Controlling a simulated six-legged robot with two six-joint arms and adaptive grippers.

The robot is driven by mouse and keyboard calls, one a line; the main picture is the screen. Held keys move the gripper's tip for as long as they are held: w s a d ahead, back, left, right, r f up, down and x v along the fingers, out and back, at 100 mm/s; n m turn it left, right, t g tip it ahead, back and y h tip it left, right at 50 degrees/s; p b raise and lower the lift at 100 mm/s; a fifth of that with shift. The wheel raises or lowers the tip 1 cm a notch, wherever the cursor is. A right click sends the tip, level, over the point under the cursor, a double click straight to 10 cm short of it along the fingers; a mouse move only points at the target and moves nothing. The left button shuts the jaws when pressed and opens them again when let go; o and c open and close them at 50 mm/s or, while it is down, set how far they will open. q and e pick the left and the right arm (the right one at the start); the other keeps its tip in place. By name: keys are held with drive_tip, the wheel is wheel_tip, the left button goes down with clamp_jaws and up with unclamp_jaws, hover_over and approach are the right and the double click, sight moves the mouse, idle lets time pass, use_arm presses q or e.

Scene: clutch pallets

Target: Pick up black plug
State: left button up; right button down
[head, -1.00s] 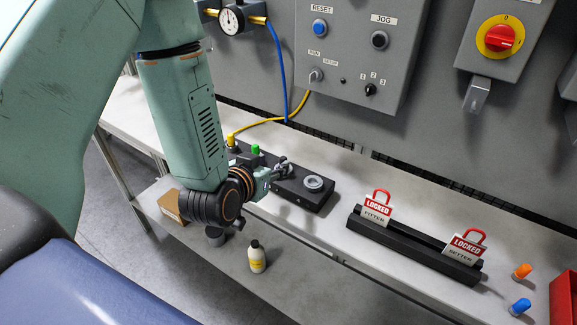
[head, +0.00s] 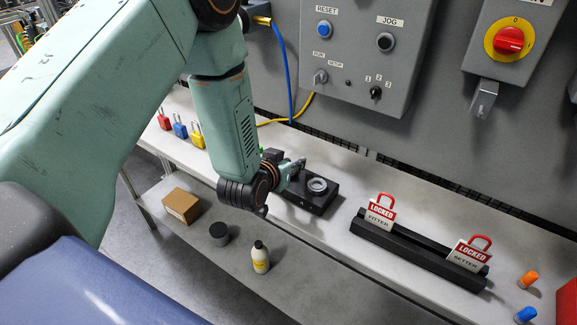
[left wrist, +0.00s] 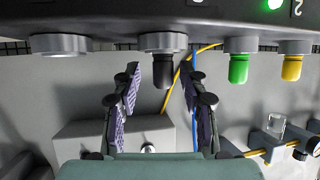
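The black plug (left wrist: 162,74) shows in the left wrist view, under a grey collar on the black block (left wrist: 205,15). My left gripper (left wrist: 160,80) is open, one finger on each side of the plug, with gaps visible on both sides. A green plug (left wrist: 239,68) and a yellow plug (left wrist: 292,68) sit to the right on the same block. In the head view my left gripper (head: 295,170) is at the block (head: 312,203), beside an empty-looking grey ring (head: 317,185). My arm hides the black, green and yellow plugs there. My right gripper is not in view.
Red, blue and yellow padlocks (head: 180,127) stand on the bench left of my arm. A black rail (head: 420,251) with two LOCKED tags lies to the right. Orange and blue plugs (head: 527,279) are farther right. A carton, dark can and bottle (head: 260,257) stand on the lower shelf.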

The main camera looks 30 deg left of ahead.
use_arm(q)
drive_tip(key=shift+s+r, duration=0.1)
drive_tip(key=shift+s, duration=0.1)
drive_tip(key=c, duration=0.3)
drive_tip(key=shift+a, duration=0.3)
drive_tip(key=shift+c, duration=1.4)
drive_tip(key=shift+d, duration=0.15)
clamp_jaws()
drive_tip(key=shift+d, duration=0.1)
